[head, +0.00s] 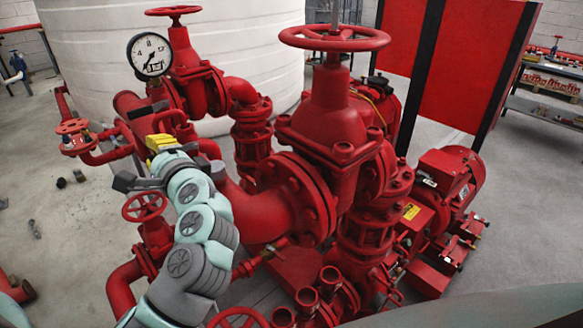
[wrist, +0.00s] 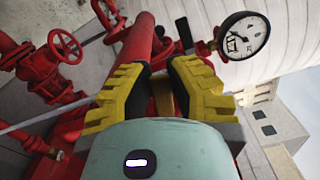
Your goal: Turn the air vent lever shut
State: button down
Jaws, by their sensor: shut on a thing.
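My gripper (head: 160,143) is at the red pipework below the pressure gauge, left of centre in the head view. In the wrist view its yellow fingers (wrist: 161,92) are closed around a narrow brass-coloured piece, which I take to be the air vent lever (wrist: 163,96). The fingers and the gripper body hide most of it, so its exact angle cannot be told. In the head view the fingers cover the held part. A small black bar (wrist: 184,34) stands just beyond the fingers, beside the red pipe (wrist: 137,40).
The pressure gauge (head: 150,55) is close above my gripper; it also shows in the wrist view (wrist: 243,36). A red handwheel (head: 144,206) is below the gripper. A large red valve (head: 330,110) stands to the right. A white tank (head: 270,45) is behind.

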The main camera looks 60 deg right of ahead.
jog(key=c, duration=0.9)
grip_release()
jog(key=v, duration=1.2)
jog(key=shift+s, duration=0.1)
jog(key=shift+r, duration=0.1)
